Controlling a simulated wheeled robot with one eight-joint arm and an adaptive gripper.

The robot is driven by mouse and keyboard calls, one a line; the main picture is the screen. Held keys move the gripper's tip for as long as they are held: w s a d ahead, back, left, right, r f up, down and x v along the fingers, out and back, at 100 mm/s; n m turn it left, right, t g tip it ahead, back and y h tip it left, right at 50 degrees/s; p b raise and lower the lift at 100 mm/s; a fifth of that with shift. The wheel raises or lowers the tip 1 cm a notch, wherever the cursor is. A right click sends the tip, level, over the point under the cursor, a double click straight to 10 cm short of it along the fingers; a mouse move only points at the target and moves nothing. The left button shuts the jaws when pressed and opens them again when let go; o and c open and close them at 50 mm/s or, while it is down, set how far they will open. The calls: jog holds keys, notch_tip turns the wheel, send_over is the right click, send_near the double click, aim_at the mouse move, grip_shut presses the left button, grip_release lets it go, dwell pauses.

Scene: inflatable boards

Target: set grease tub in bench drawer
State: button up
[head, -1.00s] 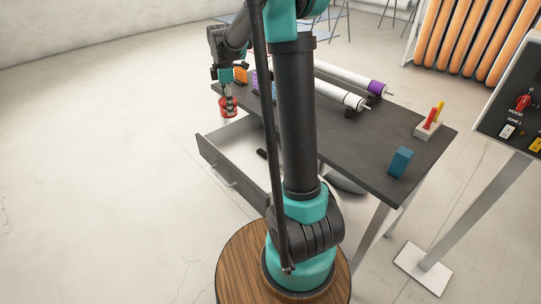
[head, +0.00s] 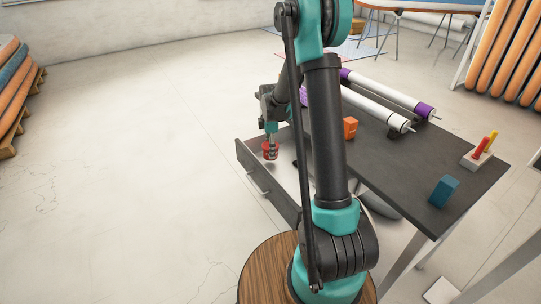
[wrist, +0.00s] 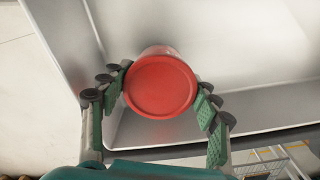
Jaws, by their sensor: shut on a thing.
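The grease tub (wrist: 160,85) is a small red round tub with its lid facing the wrist camera. In the head view the tub (head: 269,150) is at the far left end of the bench, over the open bench drawer (head: 268,189). My gripper (wrist: 160,95) is shut on the tub, a finger on each side. The drawer's pale inside and wall (wrist: 230,116) show around and behind the tub in the wrist view. I cannot tell whether the tub touches the drawer floor. My arm hides part of the drawer in the head view.
The dark bench top (head: 420,170) carries an orange block (head: 350,127), a teal block (head: 443,191), white rolls (head: 375,108) and a holder with red and yellow pegs (head: 478,156). Open floor (head: 130,170) lies left of the drawer.

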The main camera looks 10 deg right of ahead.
jog(key=shift+f, duration=1.7)
jog(key=shift+f, duration=0.1)
jog(key=o, duration=1.3)
jog(key=shift+o, duration=0.2)
